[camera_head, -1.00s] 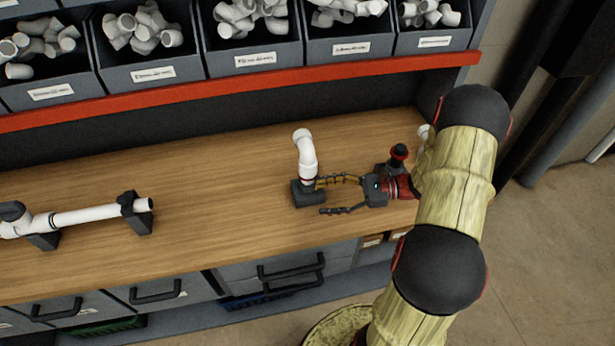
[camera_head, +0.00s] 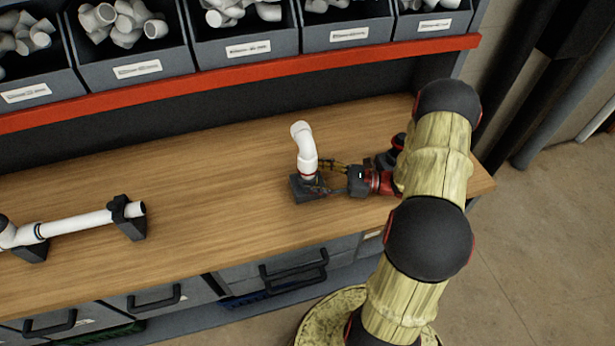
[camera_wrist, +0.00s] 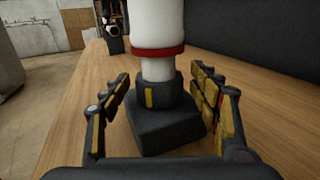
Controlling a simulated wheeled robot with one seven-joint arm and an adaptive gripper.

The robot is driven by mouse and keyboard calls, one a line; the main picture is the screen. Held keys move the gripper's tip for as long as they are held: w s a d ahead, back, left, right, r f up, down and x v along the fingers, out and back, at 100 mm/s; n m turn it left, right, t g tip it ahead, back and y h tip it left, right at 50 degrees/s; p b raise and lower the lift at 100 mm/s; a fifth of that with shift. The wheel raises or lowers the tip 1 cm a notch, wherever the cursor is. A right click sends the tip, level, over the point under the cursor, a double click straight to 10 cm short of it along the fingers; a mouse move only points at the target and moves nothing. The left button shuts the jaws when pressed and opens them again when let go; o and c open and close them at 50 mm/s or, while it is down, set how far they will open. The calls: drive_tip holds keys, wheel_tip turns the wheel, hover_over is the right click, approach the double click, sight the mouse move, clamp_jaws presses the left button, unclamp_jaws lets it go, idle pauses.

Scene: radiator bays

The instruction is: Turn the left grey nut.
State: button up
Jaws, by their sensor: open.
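A white bent pipe (camera_head: 304,148) stands upright in a dark block (camera_head: 308,189) on the bench. In the wrist view, the pipe (camera_wrist: 152,22) has a red ring above a dark grey collar-like nut (camera_wrist: 166,92) with a yellow mark. The nut sits on the dark block (camera_wrist: 165,128). My gripper (camera_head: 333,178) reaches in from the right at the pipe's base. In the wrist view, its open fingers (camera_wrist: 161,82) stand on both sides of the nut, with gaps visible on both sides. Whether this nut is the left one is not certain.
A white pipe (camera_head: 80,222) lies in dark holders on the bench (camera_head: 220,200) at left. A dark fitting (camera_head: 398,141) stands behind my wrist, partly hidden. Bins of white fittings (camera_head: 245,40) line the back above a red rail (camera_head: 240,73). The bench middle is clear.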

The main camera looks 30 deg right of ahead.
drive_tip(key=shift+w+a, duration=0.45)
drive_tip(key=shift+a, duration=0.15)
drive_tip(key=c, duration=0.3)
drive_tip(key=c, duration=0.8)
drive_tip(key=shift+c, duration=0.5)
drive_tip(key=shift+m+t+h+p, duration=0.4)
drive_tip(key=m+t+h+p, duration=0.2)
drive_tip(key=h, duration=0.1)
drive_tip(key=shift+s+r+m+t, duration=0.1)
drive_tip(key=shift+m+t, duration=0.3)
drive_tip(key=m+t+h+p, duration=0.1)
drive_tip(key=m+t+h, duration=0.1)
drive_tip(key=m+h, duration=0.1)
drive_tip(key=shift+a+h+p, duration=0.1)
drive_tip(key=shift+h+p, duration=0.25)
drive_tip(key=shift+h, duration=0.45)
drive_tip(key=shift+m+t+h+p, duration=0.35)
drive_tip(key=shift+m+h, duration=0.75)
drive_tip(key=shift+h, duration=0.6)
